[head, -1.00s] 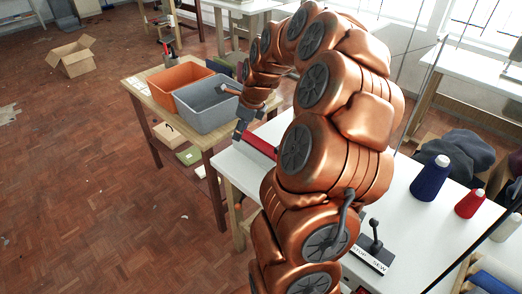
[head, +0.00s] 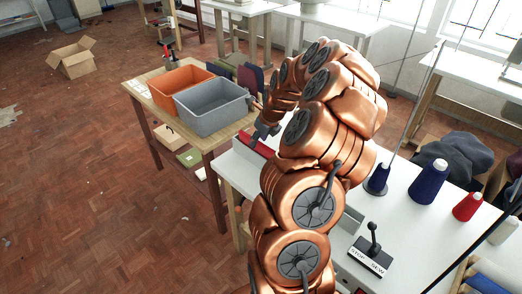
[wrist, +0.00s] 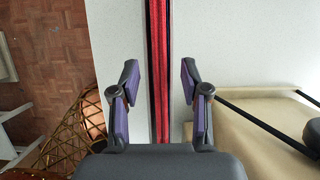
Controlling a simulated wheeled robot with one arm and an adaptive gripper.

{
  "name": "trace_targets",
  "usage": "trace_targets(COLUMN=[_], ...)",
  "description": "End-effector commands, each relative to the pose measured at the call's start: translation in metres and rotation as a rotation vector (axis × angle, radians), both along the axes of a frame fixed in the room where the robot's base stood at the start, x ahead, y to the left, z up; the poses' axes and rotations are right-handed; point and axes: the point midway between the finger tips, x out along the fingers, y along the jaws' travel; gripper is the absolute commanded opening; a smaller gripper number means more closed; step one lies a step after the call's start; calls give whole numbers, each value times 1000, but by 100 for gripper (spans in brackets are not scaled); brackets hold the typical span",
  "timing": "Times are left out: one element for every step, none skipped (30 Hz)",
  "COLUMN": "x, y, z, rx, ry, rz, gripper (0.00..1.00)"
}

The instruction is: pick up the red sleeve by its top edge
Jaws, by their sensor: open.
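The red sleeve (head: 256,144) stands at the near left edge of the white table, partly hidden by my arm in the head view. In the wrist view the sleeve (wrist: 159,40) is a narrow red strip with dark lines, running straight down the picture. My gripper (wrist: 158,82) is open, with one purple-padded finger on each side of the strip and a gap to both. The strip lies nearer the right finger. How far the fingertips are above its top edge I cannot tell. In the head view my gripper (head: 266,131) is over the sleeve.
A side table holds an orange bin (head: 180,84), a grey bin (head: 211,106) and upright coloured pieces (head: 250,77) behind them. Thread cones (head: 428,182) and a lever box (head: 368,256) stand on the white table (head: 403,225). A cream surface (wrist: 255,135) lies right in the wrist view.

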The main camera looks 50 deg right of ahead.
Motion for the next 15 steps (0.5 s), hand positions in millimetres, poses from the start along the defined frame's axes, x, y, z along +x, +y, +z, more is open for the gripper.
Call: trace_targets(x=[3, 4, 6, 6, 7, 8, 8, 8, 8, 8, 8, 8, 8, 8, 8], y=[0, 0, 0, 0, 0, -1, -1, -1, -1, -1, -1, -1, -1, -1, -1], z=[-4, -6, -9, -11, -13, -15, -16, -17, -17, -18, -18, -18, -18, -18, -18], rx=[1, -1, -2, -2, -2, -2, -3, -3, -4, -4, -4, -4, -3, -3, -3], ry=[0, -1, -1, -2, -2, -2, -2, -1, -1, -2, -2, -2, -2, -2, -2], rz=[1, 1, 0, -1, 0, 0, 0, 0, 1, 1, 1, 1, 0, 0, 0], gripper=[46, 46, 46, 46, 46, 46, 46, 46, 46, 46, 46, 46, 46, 46, 45])
